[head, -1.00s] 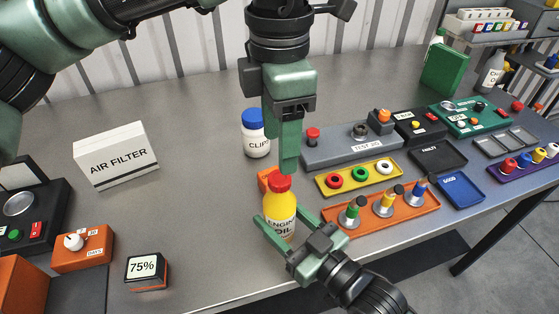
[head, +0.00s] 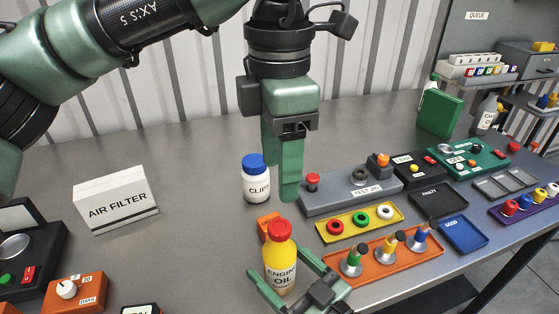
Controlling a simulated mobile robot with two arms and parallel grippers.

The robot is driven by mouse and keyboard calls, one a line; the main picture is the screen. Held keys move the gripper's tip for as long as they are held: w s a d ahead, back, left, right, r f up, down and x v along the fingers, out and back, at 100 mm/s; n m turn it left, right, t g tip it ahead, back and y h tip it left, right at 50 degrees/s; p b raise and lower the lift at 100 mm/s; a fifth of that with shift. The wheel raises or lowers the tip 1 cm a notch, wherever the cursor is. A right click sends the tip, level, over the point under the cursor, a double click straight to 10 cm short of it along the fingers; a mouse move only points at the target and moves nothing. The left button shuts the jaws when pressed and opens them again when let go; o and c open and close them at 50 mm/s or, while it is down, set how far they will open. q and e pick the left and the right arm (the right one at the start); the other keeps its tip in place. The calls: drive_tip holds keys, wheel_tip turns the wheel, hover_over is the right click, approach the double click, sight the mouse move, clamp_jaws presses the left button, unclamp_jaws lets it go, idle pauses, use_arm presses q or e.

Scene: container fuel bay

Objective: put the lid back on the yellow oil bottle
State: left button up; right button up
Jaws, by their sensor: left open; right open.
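The yellow oil bottle (head: 280,270) stands upright on the grey bench. Its label reads "ENGINE OIL". The red lid (head: 280,231) sits on top of the bottle's neck and looks level; how tight it is cannot be seen. My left gripper (head: 289,198) points down just above the lid, apart from it, with nothing visible in its jaws. My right gripper (head: 275,262) is low at the front, open, with one finger on each side of the bottle's body. Whether those fingers touch the bottle cannot be told.
An orange block (head: 268,222) is partly hidden behind the bottle. A white clip jar (head: 256,184) stands behind it. To the right are the yellow tray (head: 333,235) and the orange tray (head: 350,277). The air filter box (head: 116,200) is at left, with clear bench between.

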sight(291, 277)
drive_tip(key=shift+s+d+f, duration=0.15)
drive_tip(key=shift+s+d, duration=0.2)
drive_tip(key=shift+s, duration=0.05)
drive_tip(key=b+v, duration=0.1)
drive_tip(key=v, duration=0.4)
drive_tip(key=shift+s+d, duration=0.2)
drive_tip(key=shift+s, duration=0.05)
drive_tip(key=shift+s+d, duration=0.4)
drive_tip(key=shift+s, duration=0.05)
